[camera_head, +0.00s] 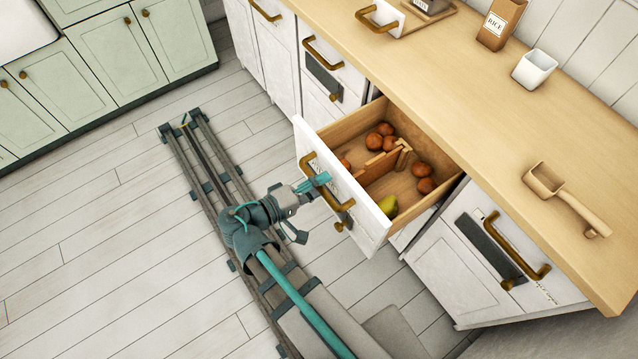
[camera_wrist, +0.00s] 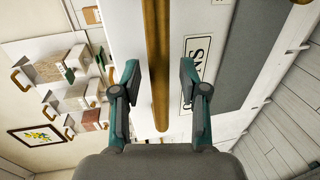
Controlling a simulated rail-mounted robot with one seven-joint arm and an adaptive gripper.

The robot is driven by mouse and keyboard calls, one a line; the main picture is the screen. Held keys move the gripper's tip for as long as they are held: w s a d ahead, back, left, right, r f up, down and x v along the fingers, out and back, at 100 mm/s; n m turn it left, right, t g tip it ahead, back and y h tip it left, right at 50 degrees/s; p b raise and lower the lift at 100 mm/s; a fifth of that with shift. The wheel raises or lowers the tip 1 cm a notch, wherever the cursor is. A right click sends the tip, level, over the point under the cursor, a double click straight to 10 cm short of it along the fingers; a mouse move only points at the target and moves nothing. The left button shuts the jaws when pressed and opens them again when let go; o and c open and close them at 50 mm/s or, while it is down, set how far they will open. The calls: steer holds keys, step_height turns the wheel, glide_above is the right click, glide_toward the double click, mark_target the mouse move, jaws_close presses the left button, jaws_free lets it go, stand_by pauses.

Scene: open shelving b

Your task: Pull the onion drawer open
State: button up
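The onion drawer (camera_head: 340,184) is pulled well out from under the wooden counter. Several reddish-brown onions (camera_head: 388,140) lie inside it around a wooden divider. My gripper (camera_head: 318,184) is at the drawer front, by the upper brass handle (camera_head: 320,168). In the wrist view, the fingers of my gripper (camera_wrist: 158,88) stand on both sides of the brass bar (camera_wrist: 158,60), with a visible gap on each side, so it is open around the bar. A label (camera_wrist: 196,70) beside it is partly hidden by a finger.
A yellow-green item (camera_head: 388,206) lies in the drawer's front corner. Closed white drawers with brass handles flank it, one at the right (camera_head: 510,250). A wooden scoop (camera_head: 565,197), white cup (camera_head: 534,69) and rice box (camera_head: 500,22) stand on the counter. Floor at the left is clear.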

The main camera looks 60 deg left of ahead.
steer(key=shift+s, duration=0.15)
steer(key=v, duration=0.7)
steer(key=shift+s, duration=0.1)
stand_by(0.4)
